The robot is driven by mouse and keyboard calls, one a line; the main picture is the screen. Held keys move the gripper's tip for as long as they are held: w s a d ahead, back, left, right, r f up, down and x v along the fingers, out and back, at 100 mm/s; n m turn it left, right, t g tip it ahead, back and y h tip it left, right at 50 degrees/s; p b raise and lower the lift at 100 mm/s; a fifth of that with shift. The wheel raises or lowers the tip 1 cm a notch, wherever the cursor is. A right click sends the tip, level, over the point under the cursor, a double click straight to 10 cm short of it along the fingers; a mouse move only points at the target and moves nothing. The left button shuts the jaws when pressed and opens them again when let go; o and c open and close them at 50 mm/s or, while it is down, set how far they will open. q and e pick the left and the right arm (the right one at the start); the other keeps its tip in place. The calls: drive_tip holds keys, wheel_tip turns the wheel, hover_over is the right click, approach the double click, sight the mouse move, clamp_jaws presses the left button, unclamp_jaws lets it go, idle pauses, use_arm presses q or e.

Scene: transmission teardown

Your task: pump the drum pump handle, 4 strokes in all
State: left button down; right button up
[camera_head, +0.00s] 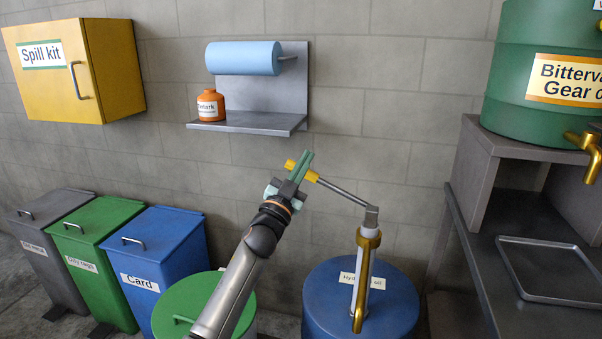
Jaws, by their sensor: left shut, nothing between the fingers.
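The drum pump (368,238) stands upright on a blue drum (325,295) right of centre, with a brass collar and a brass spout pointing down. Its handle (343,192) is a grey lever that slopes up to the left from the pump top and ends in a yellow grip (311,175). My left gripper (304,160) is at that grip, with its green fingers shut and crossing in front of it. The fingers cover the middle of the grip; yellow shows on both sides. Whether they touch it I cannot tell. My right gripper is not in view.
A wall shelf (250,122) with a blue roll (243,58) and an orange bottle (211,105) is behind the gripper. A green-lidded drum (185,305) and several bins (160,245) stand left. A bench (480,235) with a tray (550,268) stands right.

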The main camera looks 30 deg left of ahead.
use_arm(q)
drive_tip(key=f, duration=0.1)
drive_tip(key=a+f, duration=0.1)
drive_tip(key=shift+a+f, duration=0.1)
drive_tip(key=shift+f, duration=0.25)
